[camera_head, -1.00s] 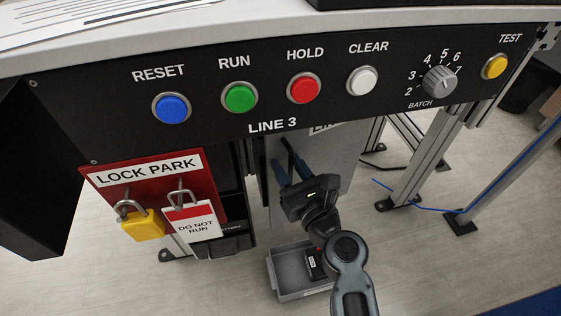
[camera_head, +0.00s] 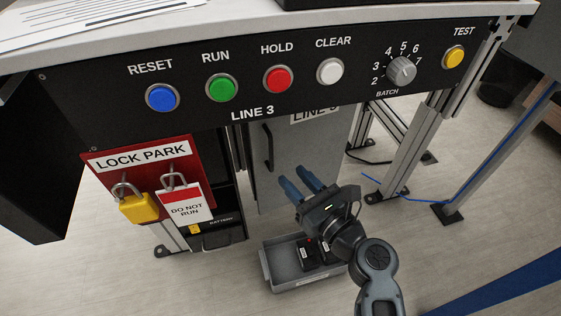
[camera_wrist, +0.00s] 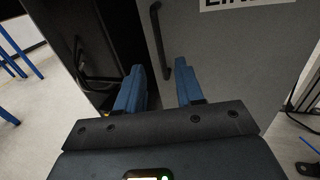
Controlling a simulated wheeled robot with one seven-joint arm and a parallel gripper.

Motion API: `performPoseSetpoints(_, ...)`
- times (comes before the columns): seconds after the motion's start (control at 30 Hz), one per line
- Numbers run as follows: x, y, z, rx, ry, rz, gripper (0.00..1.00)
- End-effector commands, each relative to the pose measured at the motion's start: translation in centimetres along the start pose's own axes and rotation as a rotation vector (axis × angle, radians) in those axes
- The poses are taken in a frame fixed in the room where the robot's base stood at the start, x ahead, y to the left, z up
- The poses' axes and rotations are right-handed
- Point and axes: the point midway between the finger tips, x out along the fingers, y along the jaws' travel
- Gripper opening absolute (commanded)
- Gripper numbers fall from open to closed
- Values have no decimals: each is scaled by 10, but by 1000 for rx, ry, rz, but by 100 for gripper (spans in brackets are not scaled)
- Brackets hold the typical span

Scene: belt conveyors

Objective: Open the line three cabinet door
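The line three cabinet door (camera_head: 310,145) is a grey panel below the LINE 3 control panel, with a white label near its top. Its dark vertical bar handle (camera_head: 268,146) is on the left side of the door; the handle also shows in the wrist view (camera_wrist: 160,42). My gripper (camera_head: 294,176) is open, with two blue fingers apart and nothing between them. In the head view it is right of and below the handle. In the wrist view (camera_wrist: 158,72) the handle's lower end appears between the fingertips, beyond them. I cannot tell whether the door is fully closed.
The control panel (camera_head: 310,105) with buttons and a dial overhangs the door. A red lock park board (camera_head: 150,150) with padlocks and a tag hangs at left. A dark battery unit (camera_head: 222,235) stands beside the door. A grey bin (camera_head: 285,285) is below; conveyor legs (camera_head: 410,150) stand right.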

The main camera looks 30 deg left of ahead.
Motion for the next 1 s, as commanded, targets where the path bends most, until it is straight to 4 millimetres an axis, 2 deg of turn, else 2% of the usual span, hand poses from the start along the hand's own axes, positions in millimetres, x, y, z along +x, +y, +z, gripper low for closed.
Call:
performPoseSetpoints(0.07, 3, 0, 0, -2, -2, 9, 37)
performPoseSetpoints(0.4, 53, 1, -2, -3, -1, 10, 37)
performPoseSetpoints(0.53, 67, 1, -2, -1, -1, 8, 37)
performPoseSetpoints(0.7, 74, 1, 0, -1, -2, 7, 37)
performPoseSetpoints(0.93, 75, 1, 0, 0, -1, 6, 37)
performPoseSetpoints(1.0, 75, 1, 0, 0, -1, 6, 30)
